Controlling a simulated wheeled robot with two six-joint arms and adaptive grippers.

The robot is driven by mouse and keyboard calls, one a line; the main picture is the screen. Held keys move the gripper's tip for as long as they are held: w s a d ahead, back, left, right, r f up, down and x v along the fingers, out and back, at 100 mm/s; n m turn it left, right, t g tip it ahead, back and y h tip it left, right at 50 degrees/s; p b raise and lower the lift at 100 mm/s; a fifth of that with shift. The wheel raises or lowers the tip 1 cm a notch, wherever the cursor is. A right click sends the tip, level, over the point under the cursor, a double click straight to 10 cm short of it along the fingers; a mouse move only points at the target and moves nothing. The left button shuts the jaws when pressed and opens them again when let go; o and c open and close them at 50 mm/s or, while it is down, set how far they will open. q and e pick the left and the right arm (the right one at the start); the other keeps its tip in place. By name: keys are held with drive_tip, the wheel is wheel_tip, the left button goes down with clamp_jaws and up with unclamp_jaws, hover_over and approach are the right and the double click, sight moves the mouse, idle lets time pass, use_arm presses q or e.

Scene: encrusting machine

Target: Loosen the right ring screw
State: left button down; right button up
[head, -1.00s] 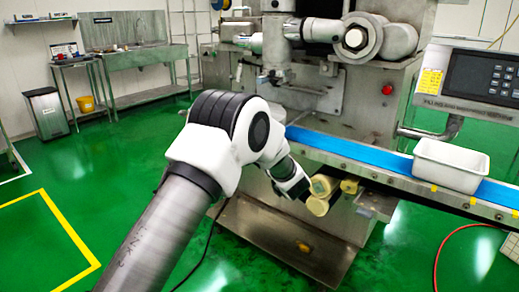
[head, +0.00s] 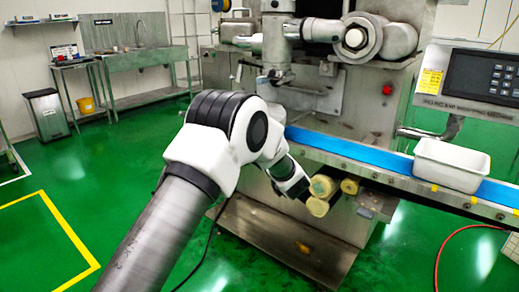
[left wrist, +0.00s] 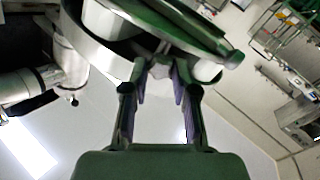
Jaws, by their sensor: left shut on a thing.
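In the left wrist view, my left gripper (left wrist: 161,78) has its two fingers on either side of a small metal screw head (left wrist: 161,67) and is shut on it. The screw sits at the lower edge of a large shiny steel ring (left wrist: 100,52) in that view. In the head view, an arm from the lower left ends in a dark wrist part (head: 289,180) beside yellow rollers; I cannot make out its fingers there. The encrusting machine (head: 380,105) stands behind it. The ring screw cannot be made out in the head view. My right gripper does not show.
A blue conveyor belt (head: 350,150) crosses to the right, carrying a white tray (head: 450,165). Yellow rollers (head: 322,187) sit below it. A control panel (head: 485,75) stands at right. A sink table (head: 135,63) and bin (head: 46,114) are far left. Open green floor lies at left.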

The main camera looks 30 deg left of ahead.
use_arm(q)
drive_tip(key=shift+w+f+n+b, duration=0.1)
drive_tip(key=shift+f+n+b, duration=0.05)
drive_tip(key=shift+n+b, duration=5.6)
drive_tip(key=shift+f+n+b, duration=0.1)
drive_tip(key=shift+n+b, duration=5.45)
drive_tip(key=shift+n, duration=0.3)
drive_tip(key=shift+w+f+n+b, duration=0.1)
drive_tip(key=shift+f+n+b, duration=0.05)
drive_tip(key=shift+n+b, duration=5.6)
drive_tip(key=c, duration=0.9)
unclamp_jaws()
drive_tip(key=shift+s+d, duration=0.1)
